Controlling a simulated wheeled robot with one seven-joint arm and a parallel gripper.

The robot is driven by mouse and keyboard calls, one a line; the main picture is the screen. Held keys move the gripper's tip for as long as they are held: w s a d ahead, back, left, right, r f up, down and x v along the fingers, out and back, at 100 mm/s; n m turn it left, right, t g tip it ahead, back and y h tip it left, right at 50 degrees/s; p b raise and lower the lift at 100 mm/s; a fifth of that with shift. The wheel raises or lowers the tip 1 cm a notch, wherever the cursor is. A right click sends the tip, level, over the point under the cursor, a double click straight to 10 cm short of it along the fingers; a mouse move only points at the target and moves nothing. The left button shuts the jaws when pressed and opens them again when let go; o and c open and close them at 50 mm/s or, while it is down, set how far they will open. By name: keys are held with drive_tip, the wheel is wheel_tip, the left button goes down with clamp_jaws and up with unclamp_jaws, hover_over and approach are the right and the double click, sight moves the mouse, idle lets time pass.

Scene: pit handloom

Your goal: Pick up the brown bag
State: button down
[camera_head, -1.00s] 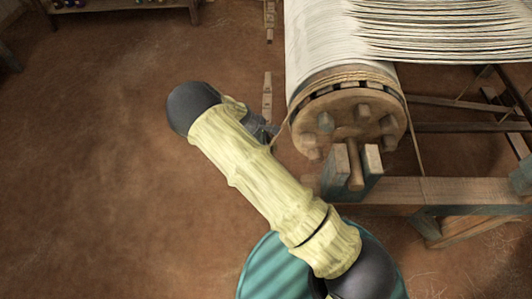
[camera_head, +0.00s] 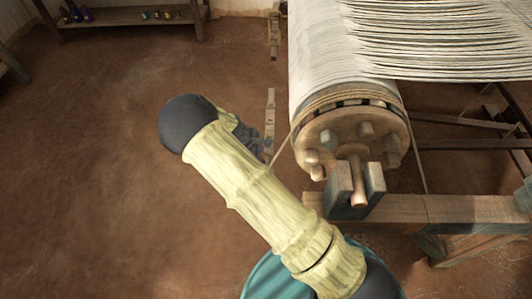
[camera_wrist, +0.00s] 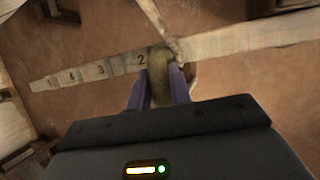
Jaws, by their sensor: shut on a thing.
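My gripper (camera_wrist: 159,88) shows in the wrist view with two purple fingers, one on each side of a small olive-brown bag (camera_wrist: 159,62). It is shut on the bag, whose lower part sits between the fingers. A thin cord or stick (camera_wrist: 158,24) runs from the upper left down to the bag's top; I cannot tell whether it is tied to it. In the head view my forearm covers most of the gripper, and the bag cannot be made out there.
A wooden strip with numbers (camera_wrist: 88,72) lies behind the bag. The loom's round beam end (camera_head: 350,135) and wooden frame (camera_head: 455,208) stand to the right of my arm. A low shelf (camera_head: 125,22) is at the back left. The earthen floor (camera_head: 90,190) on the left is clear.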

drive_tip(key=s+a, duration=0.2)
drive_tip(key=a, duration=0.4)
drive_tip(key=s+a, duration=0.3)
drive_tip(key=a, duration=0.4)
drive_tip(key=shift+s+a+b, duration=0.2)
drive_tip(key=shift+s+b, duration=0.1)
drive_tip(key=shift+b, duration=0.05)
drive_tip(key=shift+s, duration=0.1)
